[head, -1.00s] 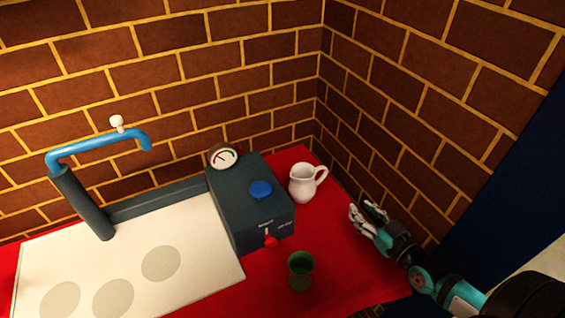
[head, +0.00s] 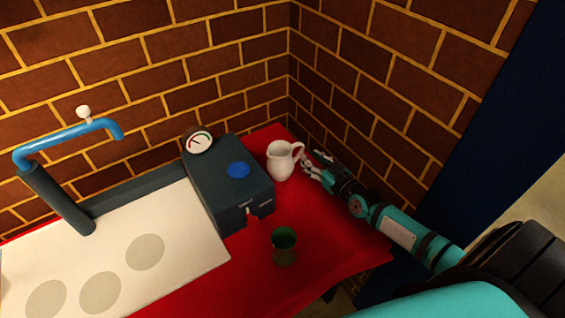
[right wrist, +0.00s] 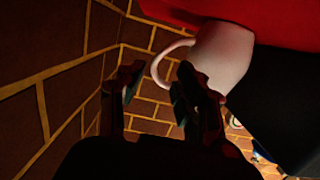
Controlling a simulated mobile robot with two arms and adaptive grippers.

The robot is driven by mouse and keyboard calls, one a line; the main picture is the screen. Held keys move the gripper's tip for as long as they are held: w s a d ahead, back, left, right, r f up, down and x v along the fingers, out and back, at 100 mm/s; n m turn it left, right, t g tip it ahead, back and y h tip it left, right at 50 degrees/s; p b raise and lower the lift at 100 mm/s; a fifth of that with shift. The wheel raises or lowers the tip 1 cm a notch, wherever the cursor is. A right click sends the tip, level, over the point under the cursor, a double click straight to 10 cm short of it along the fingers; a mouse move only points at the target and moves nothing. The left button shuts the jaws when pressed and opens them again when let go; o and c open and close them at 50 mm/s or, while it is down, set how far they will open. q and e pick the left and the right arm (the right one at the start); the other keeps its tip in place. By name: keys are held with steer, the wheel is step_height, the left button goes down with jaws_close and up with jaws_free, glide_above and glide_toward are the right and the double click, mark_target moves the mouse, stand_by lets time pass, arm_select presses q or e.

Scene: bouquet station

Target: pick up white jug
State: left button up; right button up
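The white jug (head: 281,162) stands upright on the red table beside the dark box, its handle on the right. My right gripper (head: 312,168) is just right of the jug's handle in the head view, with its fingers apart. In the right wrist view, the open right gripper (right wrist: 152,85) has the jug's handle ahead, near and partly between its fingertips, and the jug's body (right wrist: 222,55) lies beyond the right finger. I cannot tell whether the handle is touched. My left gripper is not in view.
A dark grey box (head: 228,182) with a gauge, blue cap and red tap stands left of the jug. A green cup (head: 284,246) stands nearer on the red table (head: 325,235). A blue pipe (head: 75,138) rises by a white board (head: 190,262). Brick walls close the corner.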

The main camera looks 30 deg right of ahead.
steer(key=w, duration=0.4)
steer(key=shift+w+a+f, duration=0.1)
steer(key=shift+a+f, duration=0.05)
steer(key=shift+f, duration=0.25)
steer(key=shift+c, duration=0.3)
jaws_close()
steer(key=shift+r, duration=0.1)
